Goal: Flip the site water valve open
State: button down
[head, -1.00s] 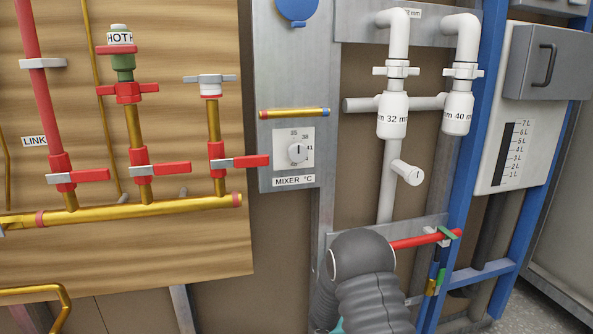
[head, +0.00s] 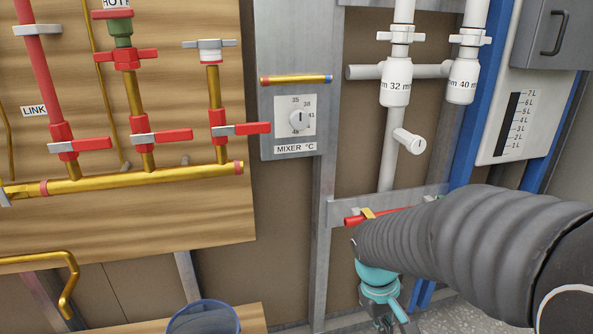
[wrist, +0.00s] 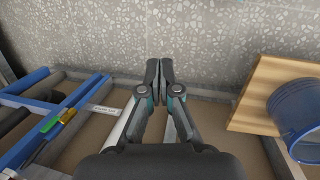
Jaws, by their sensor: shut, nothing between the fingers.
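No readable label in view names the site water valve, so I cannot tell for certain which one it is. A green lever (wrist: 49,123) shows at the left of the wrist view, beside a blue frame bar; my arm hides that area in the head view. My gripper (wrist: 158,75) is shut and empty, pointing at the floor, well to the right of the green lever. In the head view my gripper (head: 393,315) hangs low at the bottom, below the red pipe.
Red-handled valves (head: 162,137) line a brass manifold (head: 125,180) on the wooden board at left. White drain pipes (head: 396,85) and a mixer dial (head: 299,120) stand above. A blue bucket (wrist: 296,115) is at right in the wrist view, beside a wooden board (wrist: 258,92).

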jog(key=s+a+r+m+t+y, duration=0.2)
jog(key=s+r+t, duration=0.4)
jog(key=s+r, duration=0.3)
jog(key=shift+r+m, duration=0.8)
jog(key=shift+r, duration=1.3)
jog(key=shift+s, duration=0.1)
